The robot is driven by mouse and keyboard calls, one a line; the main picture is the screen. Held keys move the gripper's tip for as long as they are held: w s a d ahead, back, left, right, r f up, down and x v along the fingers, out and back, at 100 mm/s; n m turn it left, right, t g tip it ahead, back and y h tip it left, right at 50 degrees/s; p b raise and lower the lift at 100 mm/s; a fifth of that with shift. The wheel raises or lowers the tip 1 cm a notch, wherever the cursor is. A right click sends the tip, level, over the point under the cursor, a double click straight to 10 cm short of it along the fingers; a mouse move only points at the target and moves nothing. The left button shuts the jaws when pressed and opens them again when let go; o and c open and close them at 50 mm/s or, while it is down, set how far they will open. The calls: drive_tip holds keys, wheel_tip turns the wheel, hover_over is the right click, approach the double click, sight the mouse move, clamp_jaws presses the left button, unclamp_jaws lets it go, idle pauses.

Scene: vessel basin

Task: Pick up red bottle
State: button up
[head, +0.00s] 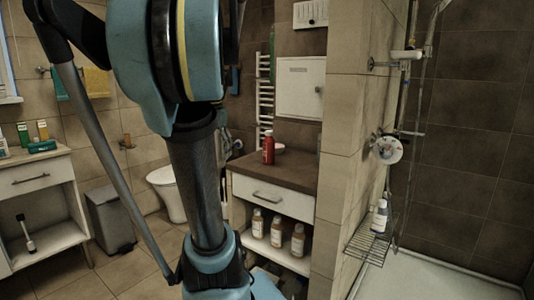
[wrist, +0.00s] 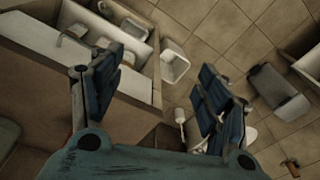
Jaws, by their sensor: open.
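The red bottle (head: 268,150) stands upright on the brown countertop (head: 285,170) of a white cabinet, right of my arm in the head view. I cannot make out the red bottle in the wrist view. My gripper (wrist: 158,88) is open in the wrist view, its two dark blue fingers wide apart, with nothing seen held between them. In the head view my arm fills the middle left, and the gripper cannot be made out clearly behind it.
A pinkish round item (head: 279,148) sits close behind the red bottle. Several brown-and-white bottles (head: 276,232) stand on the shelf below the drawer (head: 270,196). A tiled wall (head: 342,150) rises right of the counter. A toilet (head: 168,190) and grey bin (head: 110,220) stand left.

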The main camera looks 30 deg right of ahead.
drive_tip(key=w+d+r+m, duration=0.55)
drive_tip(key=d+r, duration=0.25)
drive_tip(key=d, duration=0.4)
wheel_tip(320, 180, up, 5)
drive_tip(key=m+g, duration=0.1)
drive_tip(key=m, duration=0.4)
hover_over(269, 146)
drive_tip(key=w+d, duration=0.2)
drive_tip(key=w, duration=0.1)
drive_tip(key=shift+n, duration=0.25)
drive_tip(key=f, duration=1.2)
drive_tip(key=shift+s+a, duration=0.1)
drive_tip(key=shift+s, duration=0.1)
drive_tip(key=shift+s+a+f, duration=0.1)
drive_tip(key=shift+f, duration=1.3)
drive_tip(key=shift+s+a+f, duration=0.1)
drive_tip(key=shift+f, duration=1.25)
drive_tip(key=c, duration=1.3)
